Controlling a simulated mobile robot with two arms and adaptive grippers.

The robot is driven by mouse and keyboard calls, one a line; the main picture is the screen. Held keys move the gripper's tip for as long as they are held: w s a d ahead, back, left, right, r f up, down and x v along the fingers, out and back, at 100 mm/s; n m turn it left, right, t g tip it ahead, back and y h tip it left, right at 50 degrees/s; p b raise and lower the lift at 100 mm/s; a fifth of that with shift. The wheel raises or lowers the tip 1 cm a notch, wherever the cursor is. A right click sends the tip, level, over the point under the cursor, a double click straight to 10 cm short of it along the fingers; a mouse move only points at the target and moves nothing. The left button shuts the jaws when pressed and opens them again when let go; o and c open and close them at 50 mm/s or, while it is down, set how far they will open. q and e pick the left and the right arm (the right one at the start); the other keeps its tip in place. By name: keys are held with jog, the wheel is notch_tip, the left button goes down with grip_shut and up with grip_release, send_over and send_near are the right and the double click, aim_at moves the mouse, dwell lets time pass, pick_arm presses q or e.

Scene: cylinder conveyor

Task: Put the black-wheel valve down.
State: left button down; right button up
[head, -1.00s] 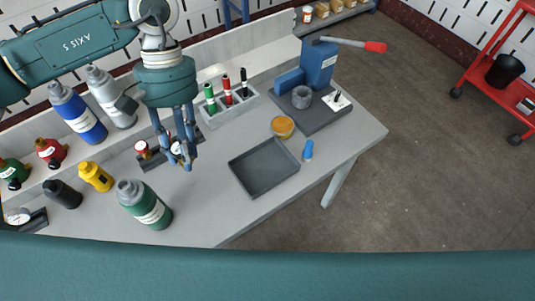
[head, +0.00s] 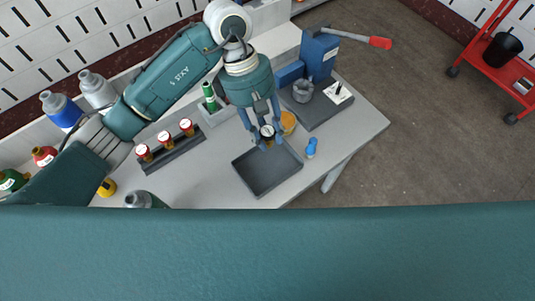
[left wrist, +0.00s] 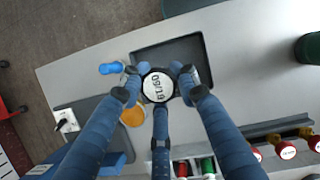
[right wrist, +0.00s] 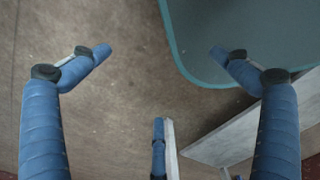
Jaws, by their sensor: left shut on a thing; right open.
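My left gripper (head: 266,141) is shut on the black-wheel valve (head: 267,131), which has a round white face and a dark rim. In the left wrist view the marked face (left wrist: 158,88) sits between the blue fingers, and the rest of the valve is hidden. Valve and fingers are over the back part of the dark grey tray (head: 262,187); the gap to its floor is hard to tell. The tray looks empty otherwise and also shows in the left wrist view (left wrist: 190,55). My right gripper (right wrist: 158,75) is open and empty, above the floor beside the table.
A rack with three red-wheel valves (head: 164,138) stands left of the tray. An orange-topped jar (head: 288,122) is close behind it, and a blue object (head: 311,147) lies to its right. The grey fixture plate (head: 322,108) and blue press (head: 318,58) stand at the back right.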

pick_arm(q)
notch_tip(320, 180, down, 12)
jog(key=shift+s+d+r+p, duration=0.1)
jog(key=shift+p, duration=1)
jog(key=shift+f, duration=0.2)
pick_arm(e)
jog(key=r, duration=0.1)
jog(key=w+a+r, duration=0.1)
jog(key=shift+r, duration=0.3)
pick_arm(q)
jog(key=shift+f+b, duration=0.2)
jog(key=shift+b, duration=0.1)
jog(key=c, duration=1.3)
grip_release()
jog(key=shift+o, duration=0.2)
pick_arm(e)
jog(key=shift+d+f, duration=0.15)
jog(key=shift+d, duration=0.2)
pick_arm(q)
jog(key=shift+r, duration=0.15)
